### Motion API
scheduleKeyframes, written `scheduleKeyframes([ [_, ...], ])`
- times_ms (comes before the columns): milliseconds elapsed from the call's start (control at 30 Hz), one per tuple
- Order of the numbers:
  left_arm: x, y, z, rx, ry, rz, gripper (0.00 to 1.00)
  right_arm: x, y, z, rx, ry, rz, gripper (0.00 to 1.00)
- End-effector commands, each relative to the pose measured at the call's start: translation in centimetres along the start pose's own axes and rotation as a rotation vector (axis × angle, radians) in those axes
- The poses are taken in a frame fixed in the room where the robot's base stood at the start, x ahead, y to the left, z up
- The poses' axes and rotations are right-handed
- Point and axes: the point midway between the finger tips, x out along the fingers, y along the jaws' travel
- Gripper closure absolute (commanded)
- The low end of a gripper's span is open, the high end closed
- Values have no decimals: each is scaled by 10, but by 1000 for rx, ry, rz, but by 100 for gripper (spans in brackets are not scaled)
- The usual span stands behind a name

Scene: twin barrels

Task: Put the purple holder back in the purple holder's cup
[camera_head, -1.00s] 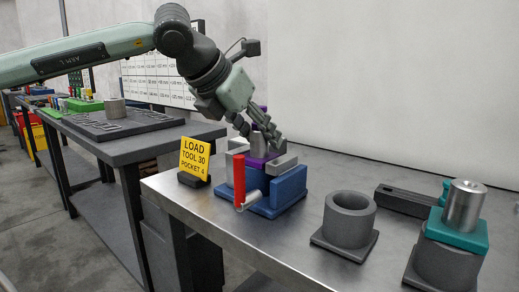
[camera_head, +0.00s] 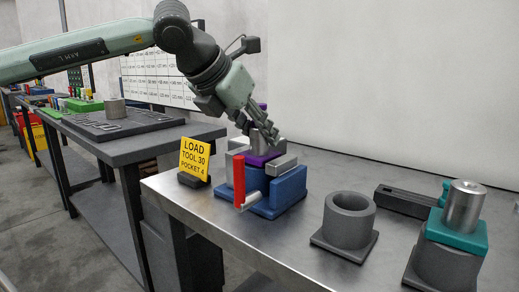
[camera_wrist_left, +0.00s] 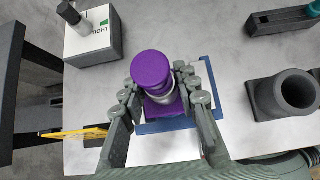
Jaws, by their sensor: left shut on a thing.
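The purple holder (camera_head: 260,158) stands upright in the blue vise (camera_head: 287,190), with a silver body above its purple flange; its round purple top shows in the left wrist view (camera_wrist_left: 150,68). My left gripper (camera_head: 259,130) comes down from above and is shut on the holder, with fingers on both sides of it in the left wrist view (camera_wrist_left: 158,100). The fingers hide part of the holder. An empty grey cup (camera_head: 348,222) with a square base stands right of the vise; it also shows in the left wrist view (camera_wrist_left: 294,92). My right gripper is out of view.
A teal holder (camera_head: 458,231) sits in another grey cup (camera_head: 446,268) at the right. A dark bar-shaped tool (camera_head: 405,201) lies behind. The vise has a red handle (camera_head: 239,180); a yellow sign (camera_head: 194,158) stands left of it. A white box marked TIGHT (camera_wrist_left: 93,42) stands nearby.

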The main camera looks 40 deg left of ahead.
Motion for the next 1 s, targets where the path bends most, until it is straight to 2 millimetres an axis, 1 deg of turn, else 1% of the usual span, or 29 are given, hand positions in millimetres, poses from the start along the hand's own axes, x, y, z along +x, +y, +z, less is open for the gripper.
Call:
scheduleKeyframes([
  [33,-2,1,4,0,-7,3,100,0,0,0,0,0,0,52],
  [567,-7,1,8,1,-8,4,100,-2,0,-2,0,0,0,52],
  [1000,-20,1,22,1,-8,4,100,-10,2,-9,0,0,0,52],
])
